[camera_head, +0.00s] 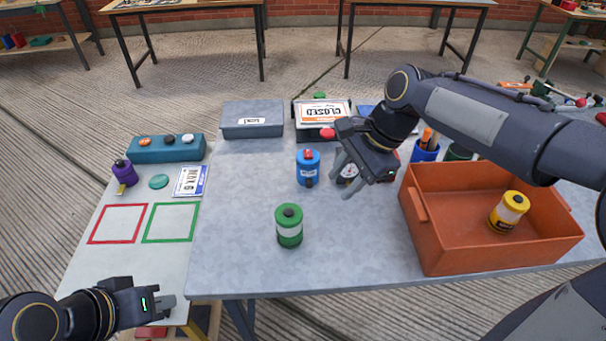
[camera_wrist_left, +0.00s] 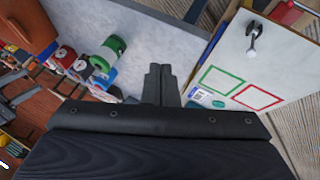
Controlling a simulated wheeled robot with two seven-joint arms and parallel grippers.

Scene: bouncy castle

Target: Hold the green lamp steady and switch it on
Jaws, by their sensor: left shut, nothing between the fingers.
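The green lamp (camera_head: 289,226) stands upright on the grey table, a green cylinder with a pale band and a dark top knob. It also shows in the left wrist view (camera_wrist_left: 112,47). My left gripper (camera_head: 174,302) is shut and empty, low at the left near the table's front corner, well apart from the lamp. Its closed fingers show in the left wrist view (camera_wrist_left: 160,72). My right gripper (camera_head: 340,180) has its fingers spread, above and behind the lamp to the right, apart from it. A dark round item (camera_head: 348,172) shows between or behind its fingers.
A blue lamp (camera_head: 308,168) stands close left of my right gripper. An orange crate (camera_head: 436,253) holding a yellow lamp (camera_head: 509,212) is at the right. Grey box (camera_head: 252,121) and CLOSED sign (camera_head: 322,112) are behind. The white side table (camera_head: 105,273) has red and green outlines. Table front is clear.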

